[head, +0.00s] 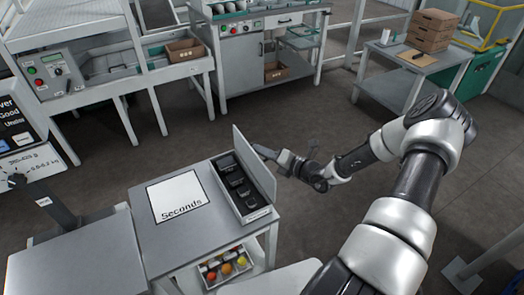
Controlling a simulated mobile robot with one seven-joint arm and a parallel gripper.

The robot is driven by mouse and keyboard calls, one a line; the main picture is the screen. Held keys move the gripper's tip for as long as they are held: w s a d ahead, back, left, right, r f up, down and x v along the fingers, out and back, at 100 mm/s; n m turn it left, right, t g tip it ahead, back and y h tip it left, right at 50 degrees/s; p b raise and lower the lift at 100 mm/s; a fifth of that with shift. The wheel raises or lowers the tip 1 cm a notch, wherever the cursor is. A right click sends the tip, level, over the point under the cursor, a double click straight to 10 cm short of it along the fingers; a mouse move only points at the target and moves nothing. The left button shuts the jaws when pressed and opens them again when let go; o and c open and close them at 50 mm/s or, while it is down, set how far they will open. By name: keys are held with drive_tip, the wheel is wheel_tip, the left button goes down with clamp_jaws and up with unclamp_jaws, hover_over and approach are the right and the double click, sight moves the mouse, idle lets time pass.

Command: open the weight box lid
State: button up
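The weight box (258,215) sits at the right edge of the grey table, with several black weights in a row inside it. Its pale lid (257,168) stands up steeply along the box's right side, so the inside is uncovered. My gripper (265,153) is just right of the lid, level with its upper far part, fingers pointing left towards it. The fingertips overlap or touch the lid's edge in the picture; contact is unclear. The fingers look close together, but the gap between them cannot be made out.
A white sheet marked "Seconds" (179,196) lies left of the box. A tray of colored tomatoes (225,267) is on the shelf below. A scale (62,213) stands at left. Machine benches (240,60) and a side table with cartons (418,62) stand behind, across open floor.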

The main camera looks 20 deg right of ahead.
drive_tip(key=p+v, duration=0.1)
drive_tip(key=v, duration=1.6)
drive_tip(key=shift+r, duration=0.2)
drive_tip(key=shift+s, duration=0.15)
